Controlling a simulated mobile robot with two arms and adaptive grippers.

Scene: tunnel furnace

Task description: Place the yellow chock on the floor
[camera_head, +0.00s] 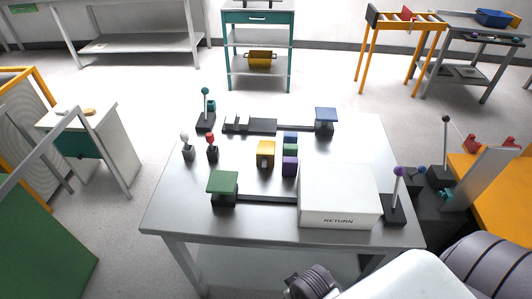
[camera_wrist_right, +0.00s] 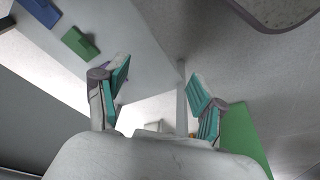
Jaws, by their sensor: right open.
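A yellow block (camera_head: 265,152) with a dark front sits near the middle of the grey table (camera_head: 165,215) in the head view. I cannot tell whether it is the yellow chock, and no other clear chock shape in yellow shows. The pale grey floor (camera_head: 340,75) shows behind the table. My right gripper (camera_wrist_right: 160,98) is open in the right wrist view, its teal-padded fingers apart and nothing clearly held between them. A small yellowish patch shows low between the fingers, too small to tell. My left gripper is not in view.
A white box marked RETURN (camera_head: 335,190), a green-topped block (camera_head: 222,185), a blue-topped block (camera_head: 326,120) and several ball-topped levers stand on the table. An orange table (camera_head: 490,195) is at the right. A teal-framed shelf (camera_head: 257,18) stands behind.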

